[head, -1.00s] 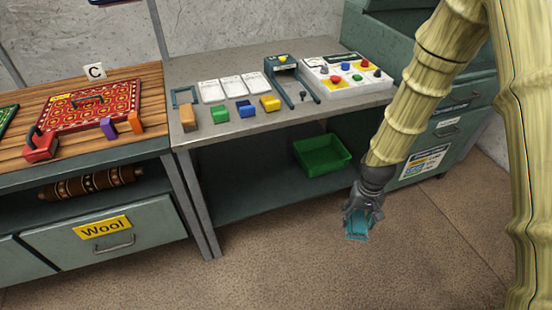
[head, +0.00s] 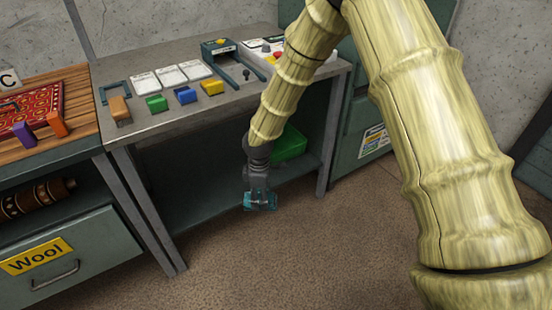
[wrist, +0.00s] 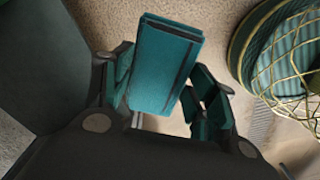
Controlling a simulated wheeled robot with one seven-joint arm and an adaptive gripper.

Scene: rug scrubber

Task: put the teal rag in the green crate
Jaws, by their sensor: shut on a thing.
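The teal rag (wrist: 165,65) looks like a thick folded block with dark edge lines in the wrist view. My gripper (head: 260,198) is shut on it, with fingers on both sides. In the head view the gripper hangs low over the floor in front of the grey bench, and only a little teal shows at its tip. The green crate (head: 290,146) sits on the bench's lower shelf, behind and to the right of the gripper. My arm hides its left part.
The grey bench top (head: 190,122) holds an orange-brown block (head: 120,110), green, blue and yellow blocks, cards and a board. A bench leg (head: 328,135) stands right of the crate. The Wool drawer (head: 65,262) is at left.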

